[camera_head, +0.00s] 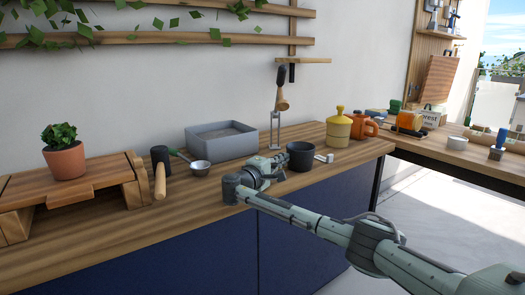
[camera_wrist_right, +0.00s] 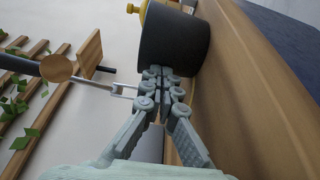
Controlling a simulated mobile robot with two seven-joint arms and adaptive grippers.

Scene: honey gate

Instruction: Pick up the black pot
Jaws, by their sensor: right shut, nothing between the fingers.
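The black pot (camera_head: 301,157) stands upright on the wooden counter near its front edge. In the right wrist view the dark pot (camera_wrist_right: 175,40) fills the upper middle and looks turned on its side. My right gripper (camera_head: 284,160) is just left of the pot in the head view. In the wrist view the right gripper (camera_wrist_right: 163,73) has its fingers together and empty, with the tips at the pot's wall; whether they touch it I cannot tell. My left gripper is not in view.
A yellow canister (camera_head: 338,130) and an orange can (camera_head: 364,126) stand right of the pot. A potted plant (camera_head: 65,158) sits on a wooden stand (camera_head: 105,178).

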